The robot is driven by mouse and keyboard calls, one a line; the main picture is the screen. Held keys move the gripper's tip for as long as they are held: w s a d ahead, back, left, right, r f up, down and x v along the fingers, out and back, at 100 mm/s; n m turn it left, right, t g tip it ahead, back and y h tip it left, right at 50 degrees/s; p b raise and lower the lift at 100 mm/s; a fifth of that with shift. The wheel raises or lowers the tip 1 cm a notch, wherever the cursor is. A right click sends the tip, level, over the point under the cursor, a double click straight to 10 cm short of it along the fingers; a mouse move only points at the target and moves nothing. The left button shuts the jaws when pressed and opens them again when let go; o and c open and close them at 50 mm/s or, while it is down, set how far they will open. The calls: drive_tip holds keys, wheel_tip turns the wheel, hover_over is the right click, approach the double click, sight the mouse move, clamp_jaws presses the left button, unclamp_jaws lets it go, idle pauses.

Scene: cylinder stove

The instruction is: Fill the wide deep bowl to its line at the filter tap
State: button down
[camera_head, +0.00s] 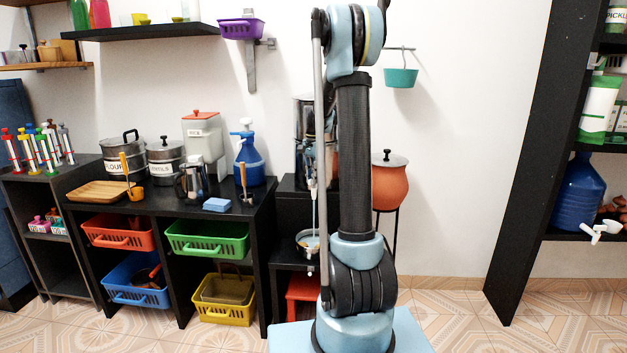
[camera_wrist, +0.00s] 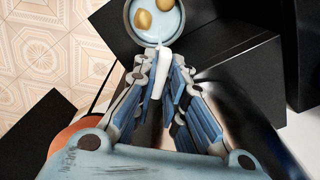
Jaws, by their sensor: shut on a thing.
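The filter (camera_head: 301,125) is a tall steel cylinder on a black stand, partly hidden by my arm. Its tap (camera_head: 312,183) points down over the bowl (camera_head: 307,252), and a thin pale stream seems to run between them. The bowl also shows at the top of the wrist view (camera_wrist: 129,12), with pale bluish water and two tan, rounded things in it. I cannot make out its fill line. My gripper (camera_wrist: 160,70) is shut on a slim white piece, apparently the tap's lever (camera_wrist: 159,60), above and beside the bowl. My arm hides much of the gripper in the head view.
A terracotta pot (camera_head: 390,187) stands right of the filter. A blue pump bottle (camera_head: 249,160) and a blue sponge (camera_head: 217,204) are on the black counter (camera_head: 170,219) to the left. A red stool (camera_head: 302,291) is below the bowl. The right floor is clear.

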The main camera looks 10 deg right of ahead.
drive_tip(key=shift+w, duration=0.15)
drive_tip(key=c, duration=1.6)
unclamp_jaws()
drive_tip(key=shift+c, duration=0.2)
drive_tip(key=shift+r, duration=0.15)
wheel_tip(320, 180, up, 12)
drive_tip(key=shift+f, duration=0.2)
